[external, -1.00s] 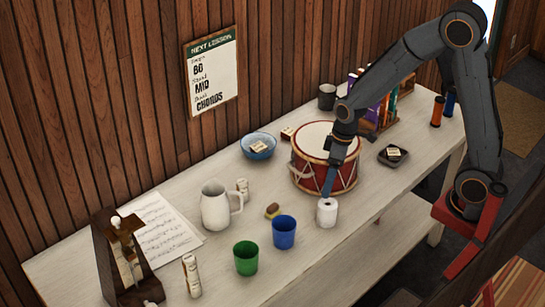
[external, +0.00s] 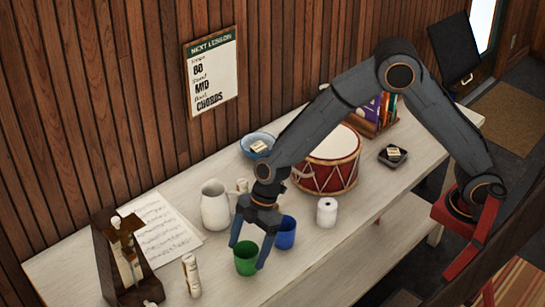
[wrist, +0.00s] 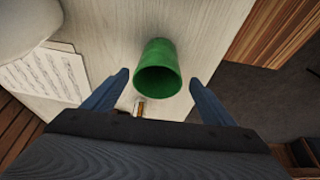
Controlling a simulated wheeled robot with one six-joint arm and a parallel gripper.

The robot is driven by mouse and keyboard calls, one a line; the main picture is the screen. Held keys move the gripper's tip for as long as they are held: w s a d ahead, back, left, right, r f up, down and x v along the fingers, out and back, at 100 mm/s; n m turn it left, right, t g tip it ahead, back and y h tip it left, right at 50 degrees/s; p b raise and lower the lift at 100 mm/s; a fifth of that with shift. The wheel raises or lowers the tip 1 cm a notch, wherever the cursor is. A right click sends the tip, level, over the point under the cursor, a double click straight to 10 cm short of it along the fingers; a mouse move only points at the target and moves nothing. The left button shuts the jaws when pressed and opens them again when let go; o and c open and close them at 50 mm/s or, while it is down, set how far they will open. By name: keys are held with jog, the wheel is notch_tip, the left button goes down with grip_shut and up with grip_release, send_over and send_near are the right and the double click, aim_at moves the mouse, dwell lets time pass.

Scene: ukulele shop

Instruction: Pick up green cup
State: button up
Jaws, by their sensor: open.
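The green cup (external: 246,261) stands upright on the pale table near its front edge. In the wrist view the green cup (wrist: 158,70) shows its open rim and lies between and just beyond my two fingertips. My gripper (external: 249,254) is open, with blue-grey fingers either side of the cup in the external view. My gripper (wrist: 158,82) also shows at the wrist, wide apart and holding nothing. I cannot tell whether either finger touches the cup. The blue cup (external: 286,234) stands just right of my gripper, partly hidden by it.
A red drum (external: 330,172) stands farther back. The front table edge is close, with free tabletop (external: 292,270) right of the cup.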

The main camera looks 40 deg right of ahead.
aim_at(240, 267)
jog(key=shift+p+x, duration=0.95)
jog(key=shift+x, duration=1.45)
jog(key=shift+w, duration=0.2)
jog(key=c, duration=1.1)
